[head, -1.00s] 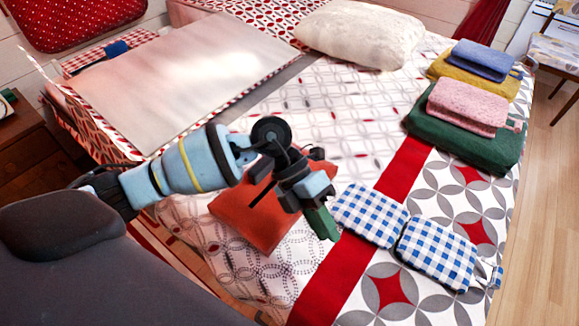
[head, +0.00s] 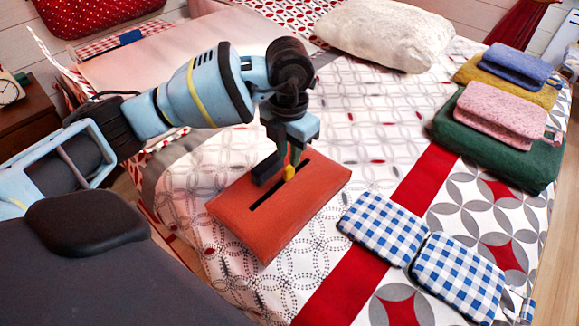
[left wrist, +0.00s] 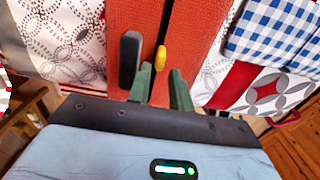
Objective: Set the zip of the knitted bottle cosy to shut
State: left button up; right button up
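The orange knitted cosy (head: 240,215) lies flat on the bed, with a dark zip line across its top. A small yellow pull (head: 289,173) sits on that line; it also shows in the left wrist view (left wrist: 161,57). My left gripper (head: 280,175) points down over the cosy, right at the pull. In the left wrist view its green fingers (left wrist: 163,82) are apart, with the pull between or just beyond their tips. I cannot tell whether they touch it. The gripper hides part of the zip line. My right gripper is not in view.
A white pillow (head: 390,35) is at the back.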

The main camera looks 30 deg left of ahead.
aim_at(289, 167)
pick_arm(q)
jog(key=shift+f+b, duration=0.4)
jog(key=shift+f, duration=2.25)
jog(key=shift+c, duration=0.4)
grip_shut()
